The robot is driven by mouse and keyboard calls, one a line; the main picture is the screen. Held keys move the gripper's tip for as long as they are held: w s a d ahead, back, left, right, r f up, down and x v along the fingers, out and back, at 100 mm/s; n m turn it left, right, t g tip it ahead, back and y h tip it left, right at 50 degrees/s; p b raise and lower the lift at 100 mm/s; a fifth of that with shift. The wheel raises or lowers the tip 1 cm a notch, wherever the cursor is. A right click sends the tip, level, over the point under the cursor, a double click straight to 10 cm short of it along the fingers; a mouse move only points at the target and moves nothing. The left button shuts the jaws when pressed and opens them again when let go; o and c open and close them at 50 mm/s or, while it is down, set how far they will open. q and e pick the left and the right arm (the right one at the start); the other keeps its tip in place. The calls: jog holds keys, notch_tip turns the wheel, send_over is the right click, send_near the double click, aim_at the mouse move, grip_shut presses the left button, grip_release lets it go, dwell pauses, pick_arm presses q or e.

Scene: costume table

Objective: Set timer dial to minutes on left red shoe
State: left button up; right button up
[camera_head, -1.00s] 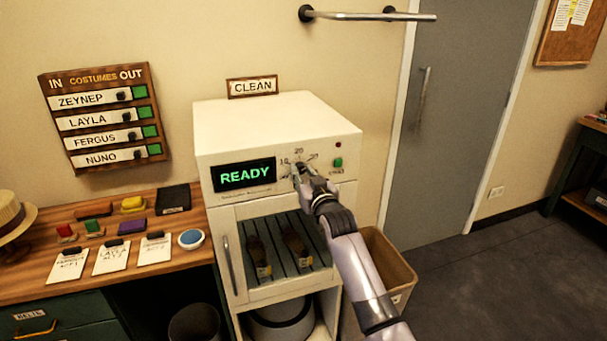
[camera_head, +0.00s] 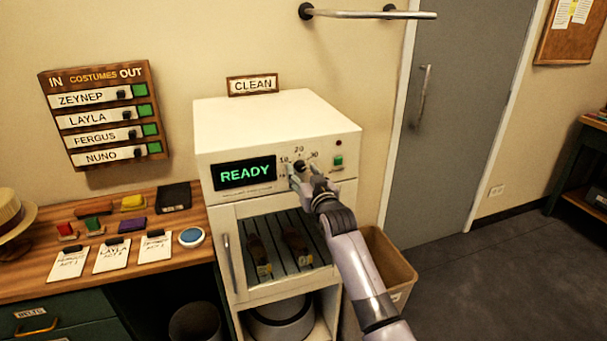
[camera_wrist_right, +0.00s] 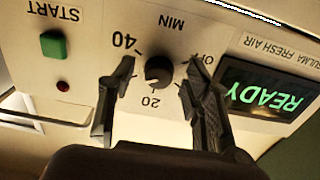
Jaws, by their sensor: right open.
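The black timer dial (camera_head: 299,167) is on the white cabinet's front panel, right of the green READY display (camera_head: 245,173). It also shows in the right wrist view (camera_wrist_right: 159,71), upside down, with a pale mark towards the printed 20. My right gripper (camera_head: 299,175) is open, its fingers (camera_wrist_right: 157,76) on either side of the dial with visible gaps. Two brown-looking shoes, a left one (camera_head: 258,252) and a right one (camera_head: 296,245), stand behind the cabinet's glass door with yellowish tags too small to read. My left gripper is out of view.
A green START button (camera_wrist_right: 53,44) and a small red lamp (camera_wrist_right: 63,86) are beside the dial. The door handle (camera_head: 228,262) is on the left. A wooden counter (camera_head: 75,285) with cards and coloured blocks stands left, and a bin (camera_head: 390,260) stands right.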

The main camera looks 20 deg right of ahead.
jog(key=s, duration=1.2)
jog(key=shift+d, duration=0.2)
